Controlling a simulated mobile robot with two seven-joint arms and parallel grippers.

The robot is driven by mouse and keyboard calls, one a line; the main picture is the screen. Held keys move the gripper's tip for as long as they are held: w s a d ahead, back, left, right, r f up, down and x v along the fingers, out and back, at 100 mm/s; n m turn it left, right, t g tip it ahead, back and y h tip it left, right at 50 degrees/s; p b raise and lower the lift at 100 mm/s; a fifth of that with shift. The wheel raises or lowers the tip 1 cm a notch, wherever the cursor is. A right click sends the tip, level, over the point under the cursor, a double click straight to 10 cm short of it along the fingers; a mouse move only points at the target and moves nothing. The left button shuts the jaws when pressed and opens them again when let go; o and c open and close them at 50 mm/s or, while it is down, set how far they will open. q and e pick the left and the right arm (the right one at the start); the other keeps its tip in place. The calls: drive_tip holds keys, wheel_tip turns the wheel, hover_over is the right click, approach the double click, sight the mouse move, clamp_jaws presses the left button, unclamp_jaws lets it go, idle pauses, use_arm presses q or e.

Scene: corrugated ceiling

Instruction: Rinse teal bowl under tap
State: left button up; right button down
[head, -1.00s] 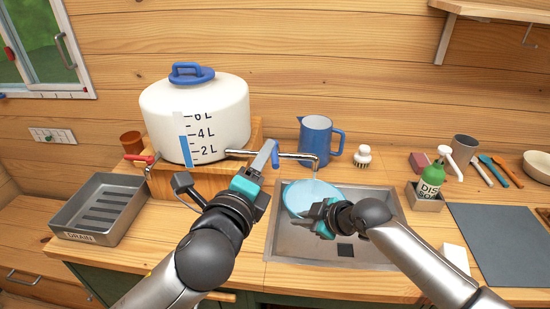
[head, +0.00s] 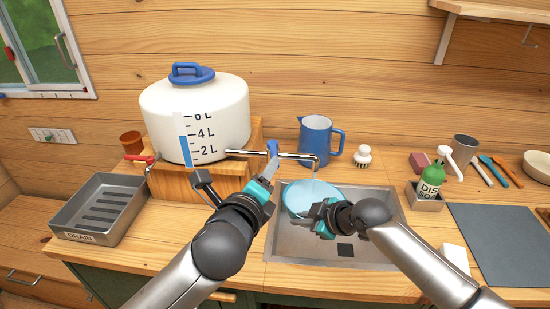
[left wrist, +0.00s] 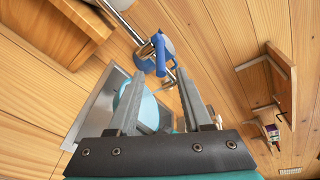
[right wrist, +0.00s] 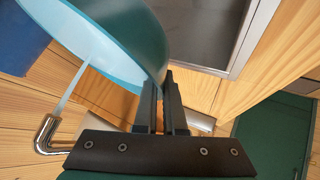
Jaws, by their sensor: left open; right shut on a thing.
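The teal bowl (head: 308,195) is held over the sink below the tap (head: 300,156). My right gripper (head: 322,218) is shut on its rim; the bowl also shows tilted in the right wrist view (right wrist: 120,40). A thin stream of water (right wrist: 78,82) runs from the spout into the bowl. My left gripper (head: 272,182) is open and empty, just below and in front of the tap's blue lever (head: 272,147). In the left wrist view the lever (left wrist: 160,55) shows beyond the open fingers, apart from them.
The white water tank (head: 195,118) stands on a wooden block left of the sink (head: 290,245). A drain tray (head: 98,208) is at far left. A blue jug (head: 316,138) and brush (head: 363,156) stand behind the sink. A soap bottle (head: 432,180) and grey mat (head: 500,240) are at right.

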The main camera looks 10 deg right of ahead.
sight(274, 154)
use_arm(q)
drive_tip(key=shift+x, duration=3.75)
clamp_jaws()
